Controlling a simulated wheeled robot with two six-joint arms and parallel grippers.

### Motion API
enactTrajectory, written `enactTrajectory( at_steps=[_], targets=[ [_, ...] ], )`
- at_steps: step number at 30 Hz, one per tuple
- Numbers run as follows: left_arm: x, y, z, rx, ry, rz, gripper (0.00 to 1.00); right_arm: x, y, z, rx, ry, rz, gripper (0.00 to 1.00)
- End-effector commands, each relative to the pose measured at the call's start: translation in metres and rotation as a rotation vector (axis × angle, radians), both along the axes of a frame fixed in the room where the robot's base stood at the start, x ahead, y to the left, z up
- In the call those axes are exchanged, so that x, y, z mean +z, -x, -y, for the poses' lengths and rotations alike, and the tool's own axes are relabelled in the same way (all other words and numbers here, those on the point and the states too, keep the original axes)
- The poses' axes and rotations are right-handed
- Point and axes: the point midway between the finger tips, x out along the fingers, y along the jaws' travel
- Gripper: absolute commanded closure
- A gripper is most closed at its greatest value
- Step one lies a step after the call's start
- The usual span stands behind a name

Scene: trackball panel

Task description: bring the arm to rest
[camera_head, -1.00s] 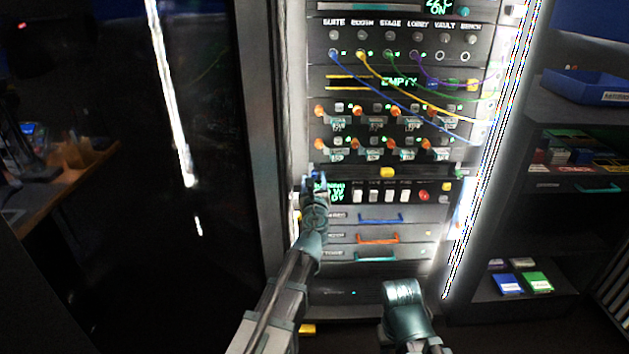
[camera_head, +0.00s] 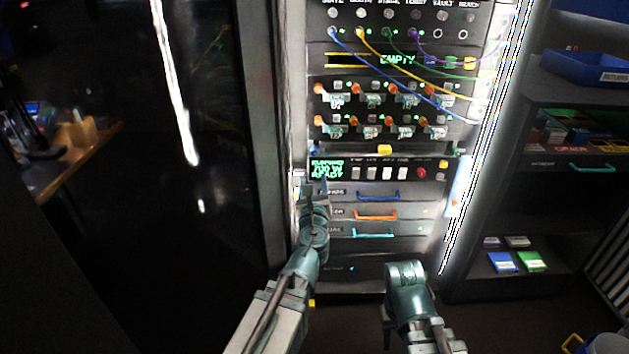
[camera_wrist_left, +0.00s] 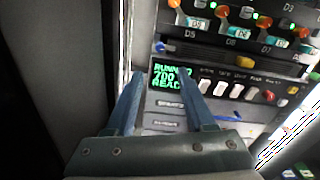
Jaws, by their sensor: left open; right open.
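My left arm comes up from the bottom of the head view. Its gripper (camera_head: 316,186) is in front of the rack, just below the green-lit display (camera_head: 326,168). In the left wrist view my left gripper (camera_wrist_left: 160,80) has its two fingers spread with nothing between them. The display (camera_wrist_left: 170,76) shows behind the right finger, which partly covers it. My right arm (camera_head: 407,285) shows at the bottom centre, low in front of the rack. Its fingers are not visible.
The control row has white keys (camera_head: 386,173) and a red button (camera_head: 422,173). Below are drawers with blue (camera_head: 378,196), orange (camera_head: 375,215) and cyan (camera_head: 372,233) handles. Cables (camera_head: 410,75) hang above. Shelves (camera_head: 560,185) stand right; a dark panel (camera_head: 120,230) stands left.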

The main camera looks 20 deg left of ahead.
Motion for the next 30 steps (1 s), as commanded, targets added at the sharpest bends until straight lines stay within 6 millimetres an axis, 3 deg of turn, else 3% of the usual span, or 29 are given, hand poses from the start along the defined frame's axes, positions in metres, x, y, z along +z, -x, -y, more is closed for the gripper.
enactTrajectory(
  at_steps=[4, 7, 11, 14, 18, 21, 25, 30],
  targets=[
    [-0.001, 0.0, 0.0, 0.006, 0.014, 0.002, 0.46, 0.0, 0.0, 0.0, 0.0, 0.0, 0.0, 0.5],
    [-0.007, 0.004, -0.003, 0.05, 0.14, 0.014, 0.46, 0.0, 0.0, 0.0, 0.0, 0.0, 0.0, 0.5],
    [-0.036, 0.021, -0.009, 0.216, 0.534, 0.037, 0.46, 0.0, 0.0, 0.0, 0.0, 0.0, 0.0, 0.5],
    [-0.079, 0.047, -0.004, 0.418, 0.914, 0.037, 0.46, 0.0, 0.0, 0.0, 0.0, 0.0, 0.0, 0.5],
    [-0.144, 0.096, 0.027, 0.766, 1.36, -0.003, 0.46, 0.0, 0.0, 0.0, 0.0, 0.0, 0.0, 0.5],
    [-0.178, 0.135, 0.058, 1.015, 1.564, -0.045, 0.46, 0.0, 0.0, 0.0, 0.0, 0.0, 0.0, 0.5],
    [-0.203, 0.18, 0.096, 1.295, 1.699, -0.099, 0.46, 0.0, 0.0, 0.0, 0.0, 0.0, 0.0, 0.5],
    [-0.217, 0.233, 0.139, 1.614, 1.757, -0.167, 0.46, 0.0, 0.0, 0.0, 0.0, 0.0, 0.0, 0.5]
  ],
)
